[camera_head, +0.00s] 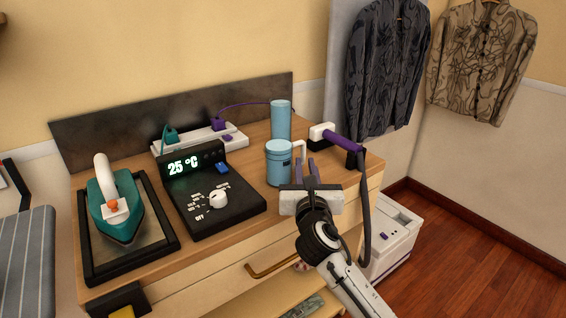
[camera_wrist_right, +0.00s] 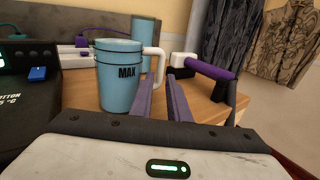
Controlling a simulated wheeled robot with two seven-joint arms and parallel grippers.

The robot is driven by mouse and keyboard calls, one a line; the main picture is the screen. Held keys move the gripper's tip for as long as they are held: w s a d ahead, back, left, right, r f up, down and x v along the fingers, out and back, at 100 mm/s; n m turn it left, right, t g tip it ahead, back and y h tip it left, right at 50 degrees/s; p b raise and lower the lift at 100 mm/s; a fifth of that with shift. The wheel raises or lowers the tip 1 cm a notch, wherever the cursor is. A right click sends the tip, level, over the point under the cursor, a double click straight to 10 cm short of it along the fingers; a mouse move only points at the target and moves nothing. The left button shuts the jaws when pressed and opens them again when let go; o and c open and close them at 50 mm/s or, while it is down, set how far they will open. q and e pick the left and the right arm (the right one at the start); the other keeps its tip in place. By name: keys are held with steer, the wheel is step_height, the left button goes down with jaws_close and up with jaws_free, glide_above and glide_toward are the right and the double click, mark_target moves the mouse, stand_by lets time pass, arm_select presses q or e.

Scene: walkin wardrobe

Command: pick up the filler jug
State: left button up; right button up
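The filler jug is a light blue jug (camera_head: 277,168) with a white handle, standing upright at the right part of the wooden top. In the right wrist view the jug (camera_wrist_right: 120,85) shows a MAX mark, and its handle (camera_wrist_right: 157,52) is on the right side. My right gripper (camera_head: 305,170) is open at the handle side of the jug. In the wrist view the gripper (camera_wrist_right: 162,82) has its two fingers apart, with the handle showing between them; I cannot tell whether they touch it. My left gripper is not in view.
A taller blue container (camera_head: 281,118) stands behind the jug. A steamer head with a purple handle (camera_head: 345,144) and hose is close on the right. A black control box (camera_head: 222,205) and a teal iron (camera_head: 117,210) are to the left. A power strip (camera_head: 200,137) lies behind.

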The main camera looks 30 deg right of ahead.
mark_target(303, 156)
steer(key=shift+b+x, duration=0.4)
steer(key=shift+x, duration=2.7)
jaws_close()
